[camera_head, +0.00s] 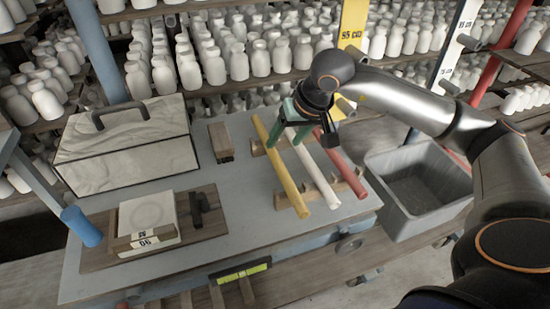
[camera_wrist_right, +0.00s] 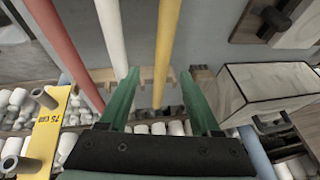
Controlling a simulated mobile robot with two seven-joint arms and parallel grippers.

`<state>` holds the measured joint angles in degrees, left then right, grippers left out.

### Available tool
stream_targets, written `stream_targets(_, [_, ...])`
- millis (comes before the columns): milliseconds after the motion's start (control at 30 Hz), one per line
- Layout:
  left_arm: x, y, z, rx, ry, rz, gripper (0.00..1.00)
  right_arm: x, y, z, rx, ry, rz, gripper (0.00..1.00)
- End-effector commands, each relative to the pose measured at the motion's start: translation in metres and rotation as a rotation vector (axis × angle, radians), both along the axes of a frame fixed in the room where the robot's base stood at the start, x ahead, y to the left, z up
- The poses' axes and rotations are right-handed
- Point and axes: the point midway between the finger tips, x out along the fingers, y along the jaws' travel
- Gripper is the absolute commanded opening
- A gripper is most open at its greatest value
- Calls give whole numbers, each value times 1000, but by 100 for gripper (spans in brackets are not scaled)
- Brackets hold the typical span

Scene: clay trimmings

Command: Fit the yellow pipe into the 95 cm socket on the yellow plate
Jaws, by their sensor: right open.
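The yellow pipe (camera_head: 281,166) lies on wooden rests (camera_head: 346,185) on the grey table, left of a white pipe (camera_head: 318,178) and a red pipe (camera_head: 342,163). My right gripper (camera_head: 311,140) is open over the far part of the pipes. In the right wrist view its green fingers (camera_wrist_right: 160,75) straddle the line of the yellow pipe (camera_wrist_right: 164,40); contact cannot be told. The yellow plate (camera_head: 353,25) stands upright behind, marked 95 cm with a socket beside the label. Its lower part, marked 75 cm, shows in the wrist view (camera_wrist_right: 47,135). My left gripper is out of view.
A white plate with sockets (camera_head: 455,45) stands further right. A grey bin (camera_head: 420,195) is right of the table. A marbled box (camera_head: 125,150), a tile on a board (camera_head: 148,220) and a wooden block (camera_head: 221,142) occupy the left. Shelves of white bottles fill the back.

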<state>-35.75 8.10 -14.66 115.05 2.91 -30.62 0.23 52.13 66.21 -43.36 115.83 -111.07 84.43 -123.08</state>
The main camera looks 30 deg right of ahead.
Motion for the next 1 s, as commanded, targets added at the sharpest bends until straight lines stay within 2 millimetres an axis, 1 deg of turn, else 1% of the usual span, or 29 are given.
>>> stream_targets(133, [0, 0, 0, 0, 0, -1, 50, 4, 3, -12, 1, 4, 1, 64])
stream_targets(300, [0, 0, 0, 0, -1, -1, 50, 13, 8, -36, 2, 4, 0, 64])
stream_targets(400, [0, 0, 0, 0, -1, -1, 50, 19, 9, -46, 2, 3, -1, 64])
stream_targets(500, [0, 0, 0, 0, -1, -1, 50, 21, 9, -51, 3, 1, 0, 64])
stream_targets(700, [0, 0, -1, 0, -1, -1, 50, 21, 9, -51, 2, 1, 0, 64])
stream_targets(767, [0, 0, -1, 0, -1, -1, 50, 21, 9, -51, 2, 1, 0, 59])
stream_targets(1000, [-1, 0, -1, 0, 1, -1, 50, 21, 9, -50, 2, 1, 0, 32])
